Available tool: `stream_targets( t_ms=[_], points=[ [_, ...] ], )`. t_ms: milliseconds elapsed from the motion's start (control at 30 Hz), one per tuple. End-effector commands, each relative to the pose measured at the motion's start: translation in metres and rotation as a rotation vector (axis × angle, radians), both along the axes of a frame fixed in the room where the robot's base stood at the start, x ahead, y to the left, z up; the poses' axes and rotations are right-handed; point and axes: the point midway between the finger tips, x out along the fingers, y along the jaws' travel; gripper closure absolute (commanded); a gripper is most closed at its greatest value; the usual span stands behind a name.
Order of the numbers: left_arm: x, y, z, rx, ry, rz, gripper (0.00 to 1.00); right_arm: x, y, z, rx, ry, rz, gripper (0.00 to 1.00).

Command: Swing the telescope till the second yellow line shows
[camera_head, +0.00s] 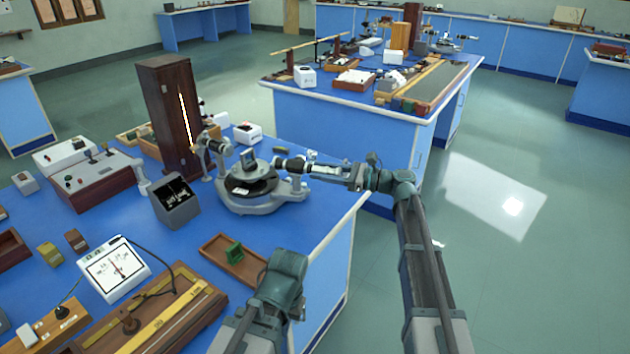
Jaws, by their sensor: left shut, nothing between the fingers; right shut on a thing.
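The grey spectrometer (270,201) stands near the right edge of the blue bench, with a dark block, perhaps the prism (248,160), on its round table. Its collimator (213,145) points left to a tall brown lamp housing (160,105) with a bright slit. Its telescope (290,164) points right. My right gripper (316,169) is shut at the telescope's outer end; the fingers are small here. My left gripper (266,312) is low at the bottom, apart from the spectrometer; its fingers are hard to make out. No spectral line can be seen.
A dark open box (176,203) stands left of the spectrometer. A wooden tray with a green block (235,253), a white meter (114,268) and a long wooden board (165,318) lie nearer. Open floor (490,220) lies to the right; another bench (350,115) stands behind.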

Motion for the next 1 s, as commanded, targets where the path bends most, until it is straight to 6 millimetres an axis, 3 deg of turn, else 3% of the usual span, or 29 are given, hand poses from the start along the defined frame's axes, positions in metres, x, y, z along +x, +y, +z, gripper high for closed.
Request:
stream_targets(
  t_ms=[67,467,500,567,867,1000],
  points=[
    [0.0,0.0,0.0,0.0,0.0,0.0,1.0,0.013,-0.003,0.0,0.0,0.0,0.033,1.0],
    [0.0,0.0,0.0,0.0,0.0,0.0,1.0,0.012,-0.004,0.0,0.0,0.0,0.063,1.0],
    [0.0,0.0,0.0,0.0,0.0,0.0,1.0,0.012,-0.004,0.0,0.0,0.0,0.063,0.52],
    [0.0,0.0,0.0,0.0,0.0,0.0,1.0,0.012,-0.004,0.0,0.0,0.0,0.063,0.41],
    [0.0,0.0,0.0,0.0,0.0,0.0,1.0,0.012,-0.004,0.0,0.0,0.0,0.061,0.39],
    [0.0,0.0,0.0,0.0,0.0,0.0,1.0,0.009,-0.015,0.0,0.0,0.0,0.06,0.39]
  ],
)
